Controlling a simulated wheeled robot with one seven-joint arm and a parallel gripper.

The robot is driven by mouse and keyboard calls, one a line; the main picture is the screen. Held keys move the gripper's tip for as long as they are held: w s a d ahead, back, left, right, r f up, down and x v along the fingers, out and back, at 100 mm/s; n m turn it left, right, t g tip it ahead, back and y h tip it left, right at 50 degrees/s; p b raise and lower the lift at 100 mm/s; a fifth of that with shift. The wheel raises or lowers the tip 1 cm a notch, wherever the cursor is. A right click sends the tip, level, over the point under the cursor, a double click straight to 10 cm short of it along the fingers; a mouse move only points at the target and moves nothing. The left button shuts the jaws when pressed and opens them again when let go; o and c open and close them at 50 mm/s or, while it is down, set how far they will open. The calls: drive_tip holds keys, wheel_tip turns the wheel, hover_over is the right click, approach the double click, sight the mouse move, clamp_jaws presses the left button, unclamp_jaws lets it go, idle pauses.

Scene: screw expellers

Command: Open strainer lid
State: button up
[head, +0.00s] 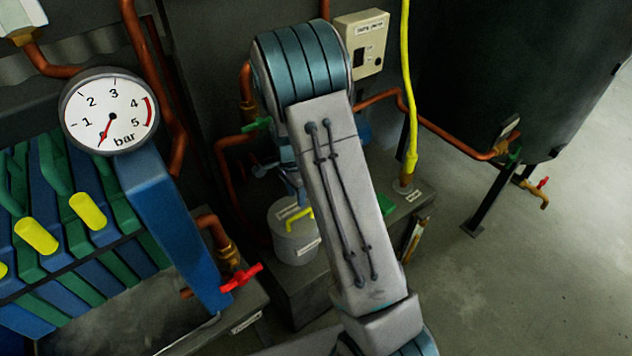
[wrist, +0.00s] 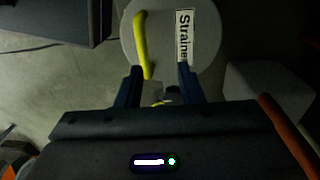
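The strainer is a grey cylinder (head: 295,245) low beside the machine in the head view, partly hidden by my arm. Its round grey lid (wrist: 163,30) fills the top middle of the wrist view, with a "Strainer" label (wrist: 185,37) on it. A yellow handle (wrist: 141,40) stands on the left part of the lid; it also shows in the head view (head: 301,215). My gripper (wrist: 160,68) is open, its two dark fingers apart over the lid's near edge. The left fingertip overlaps the handle's lower end in the picture; I cannot tell whether they touch.
A pressure gauge (head: 110,111) and a row of blue and green plates (head: 60,230) stand at left. A red valve handle (head: 241,278) sticks out low. A yellow hose (head: 408,100) and copper pipes (head: 445,133) run at right. Open concrete floor (head: 520,270) lies right.

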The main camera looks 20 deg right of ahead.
sight(301, 220)
drive_tip(key=shift+s+d+f+b, duration=0.25)
drive_tip(key=shift+s+f+b, duration=0.3)
drive_tip(key=shift+f+b, duration=0.4)
drive_tip(key=shift+s+f+t+b, duration=0.35)
drive_tip(key=shift+t+b, duration=0.35)
drive_tip(key=shift+b, duration=0.4)
drive_tip(key=b, duration=0.2)
drive_tip(key=s+f+t+b, duration=0.1)
drive_tip(key=b, duration=0.2)
drive_tip(key=shift+s+d+f+t+y, duration=0.1)
drive_tip(key=shift+f+t+y, duration=0.2)
drive_tip(key=shift+y, duration=0.1)
drive_tip(key=s+r+n+p, duration=0.3)
drive_tip(key=s+r+p, duration=0.1)
drive_tip(key=r, duration=0.5)
drive_tip(key=s+r+n+p, duration=0.2)
drive_tip(key=s+r+p, duration=0.2)
drive_tip(key=r, duration=0.6)
drive_tip(key=s+r+n+p, duration=0.3)
drive_tip(key=s+r+p, duration=0.2)
drive_tip(key=r, duration=0.5)
drive_tip(key=shift+a+n+p, duration=0.3)
drive_tip(key=shift+a+p, duration=0.05)
drive_tip(key=shift+p, duration=0.25)
